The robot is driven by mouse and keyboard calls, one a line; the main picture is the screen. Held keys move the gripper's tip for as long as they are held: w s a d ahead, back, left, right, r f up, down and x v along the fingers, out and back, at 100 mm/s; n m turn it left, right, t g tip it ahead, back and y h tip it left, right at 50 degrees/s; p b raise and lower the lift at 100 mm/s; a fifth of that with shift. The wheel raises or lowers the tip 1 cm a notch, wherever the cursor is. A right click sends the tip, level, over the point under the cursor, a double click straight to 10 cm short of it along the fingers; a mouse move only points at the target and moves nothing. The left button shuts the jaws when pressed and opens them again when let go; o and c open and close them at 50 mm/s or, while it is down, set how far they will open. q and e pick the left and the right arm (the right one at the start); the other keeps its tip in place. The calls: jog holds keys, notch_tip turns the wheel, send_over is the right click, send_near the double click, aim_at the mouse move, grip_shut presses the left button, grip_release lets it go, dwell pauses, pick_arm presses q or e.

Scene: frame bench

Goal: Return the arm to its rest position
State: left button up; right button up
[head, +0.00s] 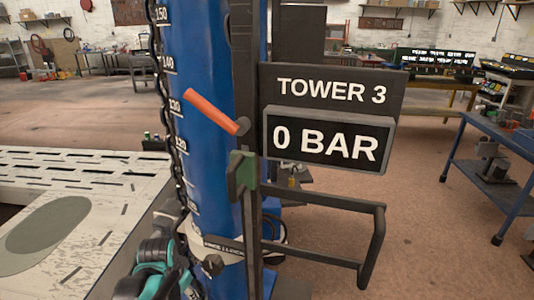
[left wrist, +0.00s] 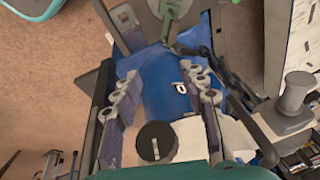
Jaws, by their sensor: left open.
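My left arm shows as a teal and black part low in the head view, beside the foot of the blue tower (head: 205,100). Its gripper tips cannot be made out there. In the left wrist view my left gripper (left wrist: 158,78) is open, its two fingers apart with nothing held between them. Blue tower surface (left wrist: 160,85) shows behind and between the fingers. A black round knob (left wrist: 155,142) shows near the finger bases. My right gripper is in neither view.
An orange lever (head: 212,112) slants up left from the tower's post. A green block (head: 242,172) sits below it. The sign (head: 333,90) reads TOWER 3, and the display (head: 328,141) reads 0 BAR. A dark tubular frame (head: 330,204) juts right. Open floor (head: 440,235) lies at right.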

pick_arm(q)
jog(key=s+d+r+n+t, duration=0.2)
jog(key=s, duration=0.3)
jog(key=s+d+r+n+t, duration=0.2)
jog(key=s+d+n, duration=0.1)
jog(key=s, duration=0.3)
jog(key=shift+s+d, duration=0.2)
jog(key=shift+s, duration=0.05)
dwell(1.2)
